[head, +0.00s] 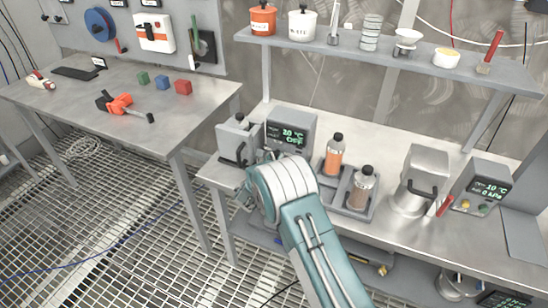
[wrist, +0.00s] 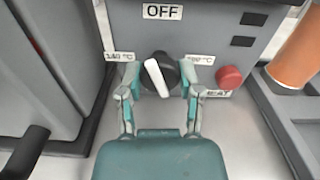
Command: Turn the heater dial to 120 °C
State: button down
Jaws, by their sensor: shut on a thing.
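The heater (head: 291,130) is a grey box on the bench, and its green display seems to read 20 °C and OFF. In the wrist view its dial (wrist: 172,73) is a black knob with a white pointer bar. The bar tilts slightly left of straight up, toward the OFF label (wrist: 163,12). A 140 °C label (wrist: 119,56) is left of the dial; a label on the right (wrist: 201,60) is partly covered by a finger. My gripper (wrist: 159,76) is shut on the dial, one finger on each side. In the head view my arm hides the dial.
A red button (wrist: 229,77) sits right of the dial. A grey apparatus (head: 237,140) stands close on the heater's left. A rack (head: 357,211) with two bottles stands close on the right. A shelf (head: 400,62) hangs above the bench.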

jog(key=shift+m, duration=2.1)
jog(key=shift+w+a, duration=0.1)
jog(key=shift+c, duration=1.3)
grip_release()
jog(key=v, duration=1.2)
